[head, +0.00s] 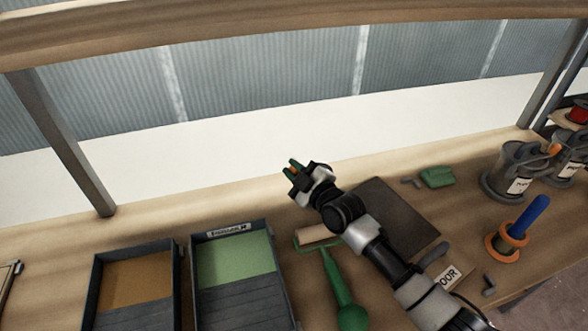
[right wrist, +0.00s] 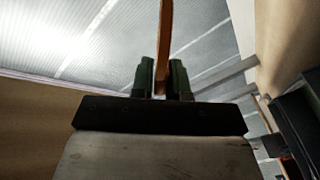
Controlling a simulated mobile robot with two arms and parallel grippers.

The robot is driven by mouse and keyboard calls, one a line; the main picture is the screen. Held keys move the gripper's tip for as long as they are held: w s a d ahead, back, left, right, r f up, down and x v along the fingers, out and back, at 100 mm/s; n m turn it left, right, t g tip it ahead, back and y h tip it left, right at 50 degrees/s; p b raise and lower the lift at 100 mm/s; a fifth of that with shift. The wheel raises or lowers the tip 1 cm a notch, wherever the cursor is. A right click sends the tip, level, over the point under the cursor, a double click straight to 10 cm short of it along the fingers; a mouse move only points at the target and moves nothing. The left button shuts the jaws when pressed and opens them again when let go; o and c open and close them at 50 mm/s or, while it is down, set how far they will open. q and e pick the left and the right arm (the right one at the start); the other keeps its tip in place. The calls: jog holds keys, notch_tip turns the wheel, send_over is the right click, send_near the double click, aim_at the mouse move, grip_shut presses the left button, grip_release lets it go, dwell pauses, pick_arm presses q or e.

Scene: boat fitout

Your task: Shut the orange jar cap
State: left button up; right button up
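My right gripper (head: 293,167) is raised above the back part of the bench in the head view. Its green fingers are closed on a thin orange-brown piece that looks like the orange cap (head: 294,169), seen almost edge-on. The cap (right wrist: 165,45) stands up between the fingertips (right wrist: 162,78) in the right wrist view. An open jar with an orange rim (head: 509,257) stands at the right of the bench, with a blue handle (head: 530,215) sticking up out of it. The gripper is far to the left of this jar. My left gripper is not in view.
Two dark trays, one with a brown floor (head: 137,282) and one with a green floor (head: 236,262), sit at the left. A green-handled roller (head: 338,290), a dark mat (head: 398,212), a green block (head: 437,177) and grey labelled pots (head: 514,172) are on the bench. A wooden beam crosses above.

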jog(key=o, duration=0.3)
jog(key=shift+o, duration=0.2)
jog(key=b+v, duration=0.1)
jog(key=v, duration=0.9)
jog(key=shift+s+d, duration=0.25)
jog(key=shift+s, duration=0.1)
